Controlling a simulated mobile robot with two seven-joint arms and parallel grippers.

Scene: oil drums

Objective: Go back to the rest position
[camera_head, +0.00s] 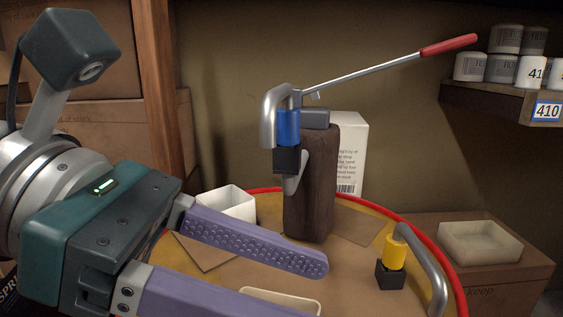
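My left gripper (312,290) reaches in from the left, close to the camera. Its two purple fingers are spread apart with nothing held between them; the lower finger runs out of the bottom edge. Behind it is an oil drum with a red rim (420,235) and a yellowish-brown top. On the top stands a dark brown cylinder (310,190) with a grey curved spout, a blue sleeve (288,127) over a black block, and a long lever ending in a red handle (448,45). My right gripper is out of view.
A yellow cylinder on a black block (394,255) sits beside a grey bent pipe (425,270). A white open box (228,205) and a white carton (350,150) stand behind. A shelf (490,98) with cans is at right; a tray (480,243) rests on a cardboard box.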

